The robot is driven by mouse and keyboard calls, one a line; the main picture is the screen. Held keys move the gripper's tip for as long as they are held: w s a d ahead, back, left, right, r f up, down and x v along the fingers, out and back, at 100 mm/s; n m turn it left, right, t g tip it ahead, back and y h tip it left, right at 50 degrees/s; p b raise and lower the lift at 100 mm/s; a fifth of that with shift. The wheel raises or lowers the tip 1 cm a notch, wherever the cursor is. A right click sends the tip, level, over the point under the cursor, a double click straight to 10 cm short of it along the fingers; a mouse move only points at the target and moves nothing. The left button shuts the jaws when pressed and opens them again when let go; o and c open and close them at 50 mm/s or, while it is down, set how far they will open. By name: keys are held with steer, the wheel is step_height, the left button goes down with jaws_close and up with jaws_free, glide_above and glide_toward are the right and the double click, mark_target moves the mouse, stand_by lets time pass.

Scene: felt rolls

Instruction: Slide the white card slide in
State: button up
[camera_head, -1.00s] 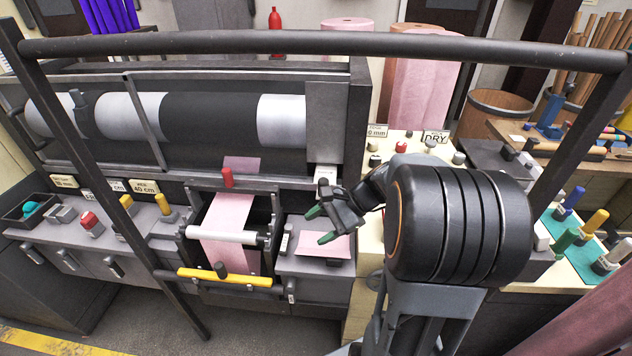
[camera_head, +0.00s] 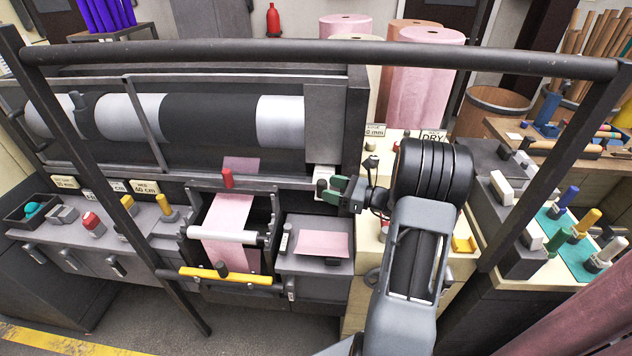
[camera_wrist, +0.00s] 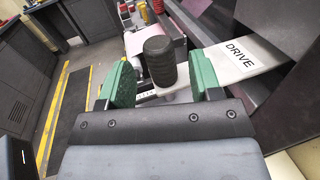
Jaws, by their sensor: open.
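The white card slide (camera_wrist: 240,62), marked DRIVE, sticks out from the dark machine in the wrist view. A black ribbed knob (camera_wrist: 160,60) stands at its outer end. In the head view the white card (camera_head: 325,171) shows to the right of the rollers, partly hidden by my gripper (camera_head: 339,190). In the wrist view my gripper (camera_wrist: 160,72) is open, with a green finger on each side of the knob. A gap shows on both sides, so neither finger seems to touch it.
A pink felt strip runs under a white roller (camera_head: 222,236) left of my gripper. A yellow bar (camera_head: 225,277) crosses below it. A pink felt piece (camera_head: 322,243) lies on the grey cabinet top. A dark rail (camera_head: 300,50) crosses the head view.

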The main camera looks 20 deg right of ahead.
steer(key=shift+p+x, duration=0.45)
steer(key=shift+x, duration=2.2)
steer(key=shift+c, duration=0.2)
jaws_close()
